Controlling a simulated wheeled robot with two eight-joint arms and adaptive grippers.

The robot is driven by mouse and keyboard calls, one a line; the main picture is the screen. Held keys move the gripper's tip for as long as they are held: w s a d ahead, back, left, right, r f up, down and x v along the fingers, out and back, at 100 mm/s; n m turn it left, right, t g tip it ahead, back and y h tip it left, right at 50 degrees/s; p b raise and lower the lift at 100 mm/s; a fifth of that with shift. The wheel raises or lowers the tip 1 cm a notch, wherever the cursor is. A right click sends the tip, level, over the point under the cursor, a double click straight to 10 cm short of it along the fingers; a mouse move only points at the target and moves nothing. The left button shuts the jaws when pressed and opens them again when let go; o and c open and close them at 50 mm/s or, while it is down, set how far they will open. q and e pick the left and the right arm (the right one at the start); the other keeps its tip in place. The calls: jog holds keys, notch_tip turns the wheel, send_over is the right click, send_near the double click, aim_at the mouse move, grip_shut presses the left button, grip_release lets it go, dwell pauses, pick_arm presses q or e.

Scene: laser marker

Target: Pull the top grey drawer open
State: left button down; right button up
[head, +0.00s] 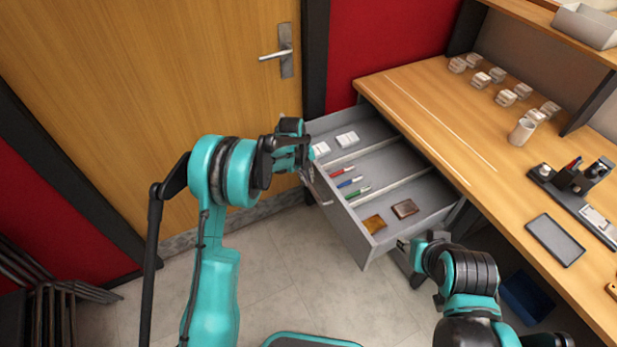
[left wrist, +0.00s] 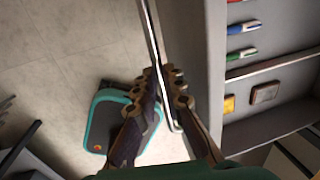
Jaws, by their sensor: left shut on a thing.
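The top grey drawer (head: 343,222) stands pulled out from under the wooden desk, with its inside showing. My left gripper (head: 303,160) is at the drawer's front face, near its far end. In the left wrist view my left gripper (left wrist: 165,78) is shut on the drawer's thin metal handle (left wrist: 152,32), with a finger on each side of it. Part of the handle (head: 321,190) also shows in the head view. My right gripper (head: 418,246) is low beside the near end of the drawer; its fingers are too small and dark to tell their state.
The drawer holds white boxes (head: 347,139), several pens (head: 350,182) and two small flat items, one brown (head: 405,208). The desk (head: 440,110) carries white blocks, a cup (head: 522,131) and a grey pad (head: 555,239). A wooden door (head: 150,80) stands behind. The floor before the drawer is clear.

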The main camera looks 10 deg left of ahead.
pick_arm(q)
jog(key=c, duration=1.6)
grip_release()
notch_tip(320, 180, up, 12)
jog(key=s+a, duration=0.1)
jog(key=a, duration=0.1)
jog(key=shift+s, duration=0.15)
jog(key=s+a+r+n+t+y, duration=0.1)
jog(key=s+r+n+t, duration=0.1)
jog(key=s+r+n, duration=0.5)
jog(key=s+a+r+n+t, duration=0.15)
jog(key=s+r+n, duration=0.25)
jog(key=s+n, duration=0.45)
jog(key=s+a+f+n+t, duration=0.2)
jog(key=s+n, duration=1.1)
jog(key=s, duration=0.1)
jog(key=shift+s+f+y, duration=0.2)
jog(key=shift+y, duration=0.2)
